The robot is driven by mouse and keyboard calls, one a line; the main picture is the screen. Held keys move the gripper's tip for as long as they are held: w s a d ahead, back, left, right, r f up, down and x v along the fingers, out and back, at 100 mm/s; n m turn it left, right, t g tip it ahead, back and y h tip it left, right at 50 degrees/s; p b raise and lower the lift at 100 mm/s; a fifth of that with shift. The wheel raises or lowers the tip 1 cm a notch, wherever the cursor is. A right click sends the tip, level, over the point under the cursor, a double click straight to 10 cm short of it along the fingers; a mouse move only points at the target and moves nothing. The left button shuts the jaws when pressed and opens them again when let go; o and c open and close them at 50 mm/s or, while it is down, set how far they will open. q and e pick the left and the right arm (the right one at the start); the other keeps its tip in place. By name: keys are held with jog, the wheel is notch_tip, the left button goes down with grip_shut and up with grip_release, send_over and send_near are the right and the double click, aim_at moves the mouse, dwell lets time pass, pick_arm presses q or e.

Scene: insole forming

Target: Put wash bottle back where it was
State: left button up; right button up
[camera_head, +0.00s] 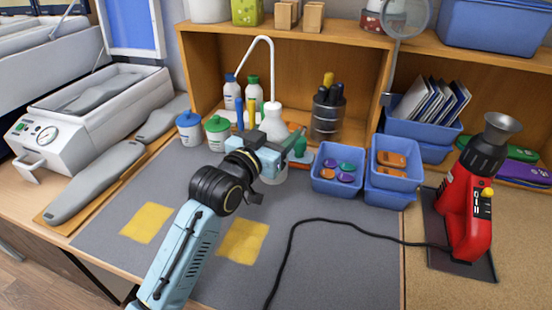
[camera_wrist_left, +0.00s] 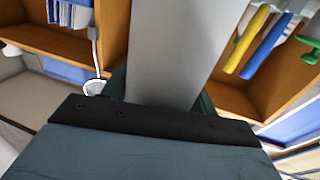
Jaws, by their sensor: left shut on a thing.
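The wash bottle (camera_head: 273,123) is white with a tall curved spout tube and stands upright near the back of the grey mat (camera_head: 330,270), in front of the wooden shelf. My left gripper (camera_head: 286,150) is shut on the wash bottle's body and hides its middle. A bit of its lower part shows below the gripper. In the left wrist view the bottle is a broad pale grey shape (camera_wrist_left: 180,50) between dark green fingers. I cannot tell whether its base touches the mat. My right gripper is not in view.
White bottles with green and blue caps (camera_head: 253,92) stand behind it. A dark pen holder (camera_head: 327,112) and blue bins (camera_head: 337,168) are right. A black cable (camera_head: 340,223) crosses the mat near yellow squares (camera_head: 243,240).

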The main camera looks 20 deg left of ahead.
pick_arm(q)
jog(key=shift+f+b, duration=0.55)
jog(key=shift+f, duration=1.8)
jog(key=shift+f, duration=0.2)
jog(key=o, duration=1.3)
jog(key=shift+o, duration=0.2)
jog(key=shift+r, duration=0.1)
jog(key=v, duration=1.2)
jog(key=shift+p, duration=0.45)
